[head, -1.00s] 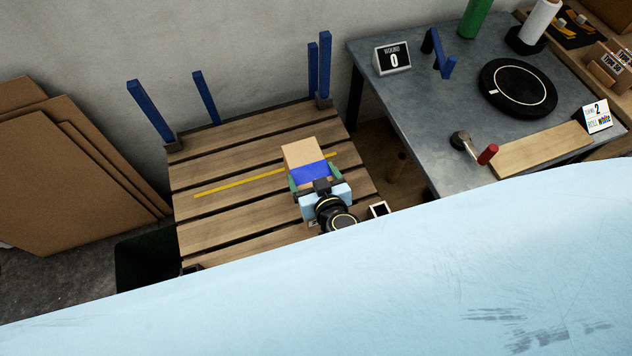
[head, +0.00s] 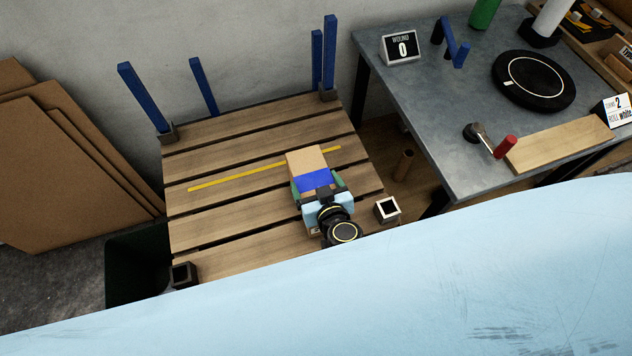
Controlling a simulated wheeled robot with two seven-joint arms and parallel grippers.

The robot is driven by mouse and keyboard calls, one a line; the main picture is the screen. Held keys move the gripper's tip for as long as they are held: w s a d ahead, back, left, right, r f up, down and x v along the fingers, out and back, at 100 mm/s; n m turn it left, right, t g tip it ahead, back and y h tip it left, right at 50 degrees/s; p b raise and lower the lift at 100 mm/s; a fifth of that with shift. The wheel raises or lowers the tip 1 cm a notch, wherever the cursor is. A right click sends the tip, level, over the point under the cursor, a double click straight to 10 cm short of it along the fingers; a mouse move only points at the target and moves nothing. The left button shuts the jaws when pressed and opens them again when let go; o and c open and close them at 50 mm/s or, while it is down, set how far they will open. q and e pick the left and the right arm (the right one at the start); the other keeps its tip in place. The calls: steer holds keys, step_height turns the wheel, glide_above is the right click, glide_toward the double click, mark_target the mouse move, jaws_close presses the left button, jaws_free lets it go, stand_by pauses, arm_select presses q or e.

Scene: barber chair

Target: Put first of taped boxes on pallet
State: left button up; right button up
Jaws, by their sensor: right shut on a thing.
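A cardboard box with a band of blue tape (head: 308,160) is over the near right part of the wooden pallet (head: 235,215) in the head view. My right gripper (head: 318,184) is shut on the box, with its green-sided fingers on either side of the blue band. Its wrist hides the near end of the box. I cannot tell whether the box touches the slats or is just above them. My left gripper is not in view.
Blue posts (head: 143,97) stand at the pallet's far corners and back edge. A grey table (head: 440,110) with a black turntable (head: 533,80) is at the right. Cardboard sheets (head: 60,170) lean at the left. A dark bin (head: 135,268) is beside the pallet. A light-blue surface covers the foreground.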

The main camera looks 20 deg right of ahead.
steer(key=shift+w+f, duration=0.25)
steer(key=shift+r, duration=0.1)
steer(key=o, duration=1.9)
steer(key=shift+s+f, duration=0.3)
steer(key=shift+f, duration=0.15)
steer(key=shift+r, duration=0.2)
steer(key=p+v, duration=0.3)
steer(key=v, duration=0.9)
